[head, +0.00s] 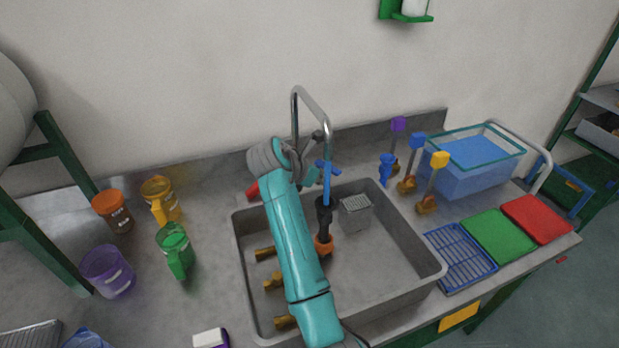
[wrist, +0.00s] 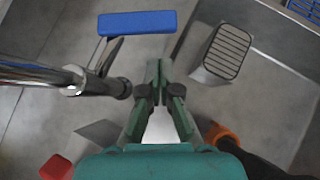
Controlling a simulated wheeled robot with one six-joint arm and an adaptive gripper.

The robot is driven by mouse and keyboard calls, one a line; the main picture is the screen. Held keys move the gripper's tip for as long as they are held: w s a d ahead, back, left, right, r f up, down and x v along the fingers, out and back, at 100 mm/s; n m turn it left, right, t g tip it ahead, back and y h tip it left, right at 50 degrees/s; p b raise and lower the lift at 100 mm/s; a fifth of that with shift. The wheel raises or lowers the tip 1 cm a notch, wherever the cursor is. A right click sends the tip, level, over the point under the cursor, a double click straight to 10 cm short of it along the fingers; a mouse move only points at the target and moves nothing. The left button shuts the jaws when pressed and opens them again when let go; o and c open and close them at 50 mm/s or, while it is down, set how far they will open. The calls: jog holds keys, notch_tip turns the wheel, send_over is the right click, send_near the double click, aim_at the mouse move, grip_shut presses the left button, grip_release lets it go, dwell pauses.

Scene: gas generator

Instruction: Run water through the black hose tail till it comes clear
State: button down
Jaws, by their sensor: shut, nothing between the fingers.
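The black hose tail (head: 324,215) stands upright in the sink, with an orange collar (head: 323,245) at its lower end. In the wrist view, the collar (wrist: 222,135) and part of the black tail (wrist: 255,162) show at the lower right. The chrome tap (head: 311,95) arches over the sink. A blue column (head: 327,187), apparently water, runs from below the spout to the tail's top. The tap's blue lever (wrist: 137,22) lies just beyond my gripper (wrist: 157,72). My gripper is shut and empty; whether it touches the lever is unclear. Its tips are hard to see in the head view.
The grey sink (head: 405,235) holds a grey slotted box (head: 355,212) and several brass fittings (head: 274,282). Mugs and a jar stand left. A blue water tub (head: 468,165), blue rack (head: 460,257), green mat (head: 498,235) and red mat (head: 537,219) lie right.

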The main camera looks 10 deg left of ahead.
aim_at(332, 173)
jog(key=shift+w+d+r, duration=0.1)
jog(key=shift+w+d, duration=0.25)
jog(key=shift+w, duration=0.25)
jog(key=shift+w+d, duration=0.3)
jog(key=shift+w, duration=0.3)
jog(key=shift+w+d, duration=0.55)
jog(key=shift+w, duration=0.05)
jog(key=shift+a, duration=0.1)
jog(key=shift+s+a, duration=0.4)
jog(key=shift+a, duration=0.3)
